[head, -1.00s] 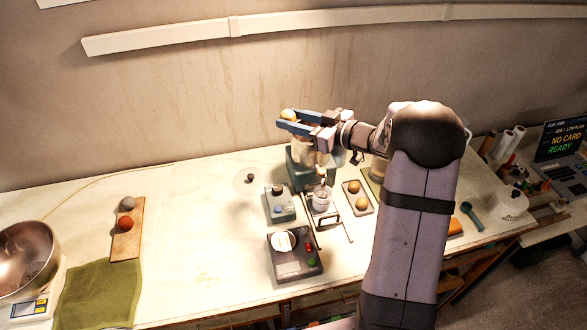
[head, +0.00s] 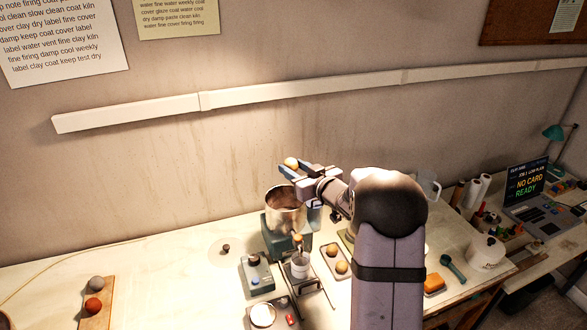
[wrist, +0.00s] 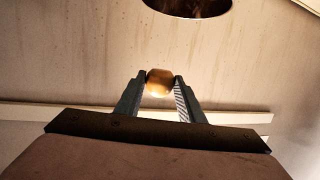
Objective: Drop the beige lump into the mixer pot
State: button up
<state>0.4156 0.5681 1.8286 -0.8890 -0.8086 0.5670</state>
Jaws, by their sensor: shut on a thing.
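My gripper (head: 287,168) is shut on the beige lump (head: 291,162), a small round ball that sits between the fingertips. The lump also shows in the wrist view (wrist: 159,83), gripped from both sides. The mixer pot (head: 287,212) is a shiny metal pot with an open top on a dark green mixer base (head: 277,244). In the head view the lump appears above the pot's far rim, apart from it. In the wrist view a dark round opening (wrist: 188,6), likely the pot's, shows at the top edge, apart from the lump.
A tray (head: 327,259) with two beige balls lies right of the mixer. A small control box (head: 257,273) stands in front. A board (head: 98,317) with a grey and a red-orange ball lies at left. The table between board and mixer is mostly clear.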

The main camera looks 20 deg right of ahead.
notch_tip(320, 180, down, 6)
jog(key=b, duration=0.4)
jog(key=shift+r+b, duration=0.15)
jog(key=shift+b, duration=0.25)
jog(key=o, duration=1.2)
jog(key=shift+b+v, duration=1.3)
jog(key=shift+v, duration=2.4)
